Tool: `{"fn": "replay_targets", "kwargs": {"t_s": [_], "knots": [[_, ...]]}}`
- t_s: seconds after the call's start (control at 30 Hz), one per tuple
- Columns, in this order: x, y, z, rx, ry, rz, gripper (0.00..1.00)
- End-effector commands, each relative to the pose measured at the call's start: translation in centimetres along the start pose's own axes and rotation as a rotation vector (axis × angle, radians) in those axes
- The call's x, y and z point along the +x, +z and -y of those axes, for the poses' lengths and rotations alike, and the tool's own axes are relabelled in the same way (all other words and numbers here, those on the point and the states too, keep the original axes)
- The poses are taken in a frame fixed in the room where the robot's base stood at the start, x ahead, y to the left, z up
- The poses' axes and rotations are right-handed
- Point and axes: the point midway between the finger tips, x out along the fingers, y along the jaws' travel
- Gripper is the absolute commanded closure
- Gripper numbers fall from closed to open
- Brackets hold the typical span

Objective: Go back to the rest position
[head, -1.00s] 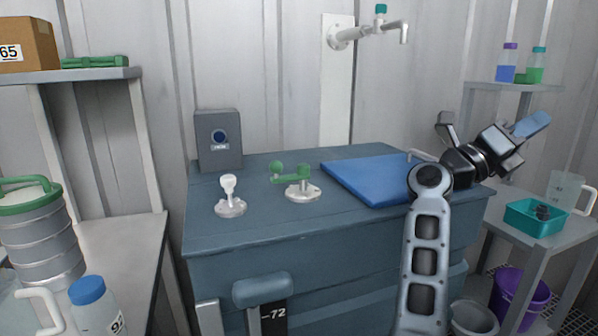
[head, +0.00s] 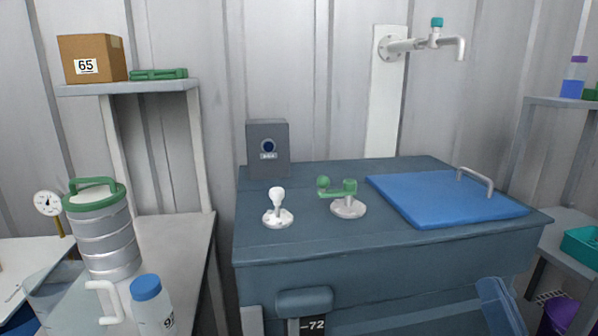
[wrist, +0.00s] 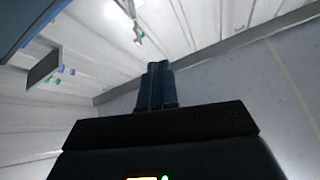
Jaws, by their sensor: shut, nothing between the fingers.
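My gripper (wrist: 156,85) shows in the wrist view with its two dark fingers together and nothing between them. In the head view my gripper is out of frame; a blue piece at the lower right edge (head: 500,308) may be part of my arm, but I cannot tell. The blue-grey chest (head: 390,250) stands in front with its blue lid panel (head: 445,198) lying flat and shut on top.
On the chest stand a white-knobbed fitting (head: 278,210), a green-handled valve (head: 345,198) and a grey box (head: 268,150). A steel canister (head: 105,240) and a blue-capped bottle (head: 150,305) stand on the left bench. A teal tray (head: 582,246) sits at right.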

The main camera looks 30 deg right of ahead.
Motion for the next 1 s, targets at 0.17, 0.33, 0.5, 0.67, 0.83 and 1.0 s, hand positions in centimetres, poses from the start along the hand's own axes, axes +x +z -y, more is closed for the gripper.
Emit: {"fn": "replay_targets", "kwargs": {"t_s": [0.17,0.33,0.5,0.67,0.83,1.0], "knots": [[-6.3,1.2,2.7,-0.078,-0.054,0.242,1.0],[-12.4,1.4,5.2,-0.142,-0.101,0.461,1.0],[-18.3,0.4,7.4,-0.197,-0.143,0.669,1.0],[-22.3,-1.0,8.9,-0.231,-0.17,0.817,1.0],[-24.2,-1.8,9.7,-0.25,-0.185,0.891,1.0],[-24.5,-1.9,9.8,-0.253,-0.187,0.9,1.0]]}}
